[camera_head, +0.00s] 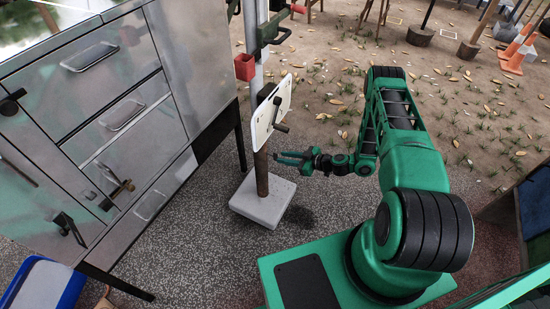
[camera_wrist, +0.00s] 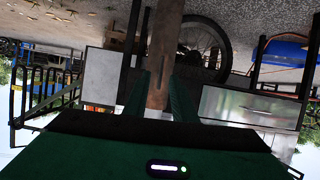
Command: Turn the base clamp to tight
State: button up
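A brown post (camera_head: 261,172) stands upright in a pale square block (camera_head: 263,200). A white plate (camera_head: 270,112) is on the post, and a dark lever (camera_head: 279,115) with a crank-like end sticks out from it; this may be the base clamp, but I cannot tell, nor how tight it is. My green gripper (camera_head: 279,158) is just right of the post, below the plate, pointing left. In the wrist view my gripper (camera_wrist: 159,97) has its two fingers apart, with the brown post (camera_wrist: 163,50) beyond and between them. I cannot tell whether they touch it.
A metal drawer cabinet (camera_head: 130,150) stands close left of the post. A blue-and-white box (camera_head: 45,285) is at the lower left. Orange cones (camera_head: 517,50) stand far right. The speckled floor (camera_head: 215,260) in front of the block is clear.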

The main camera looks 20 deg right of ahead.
aim_at(276, 157)
jog(key=shift+x, duration=2.7)
jog(key=shift+c, duration=0.3)
grip_shut()
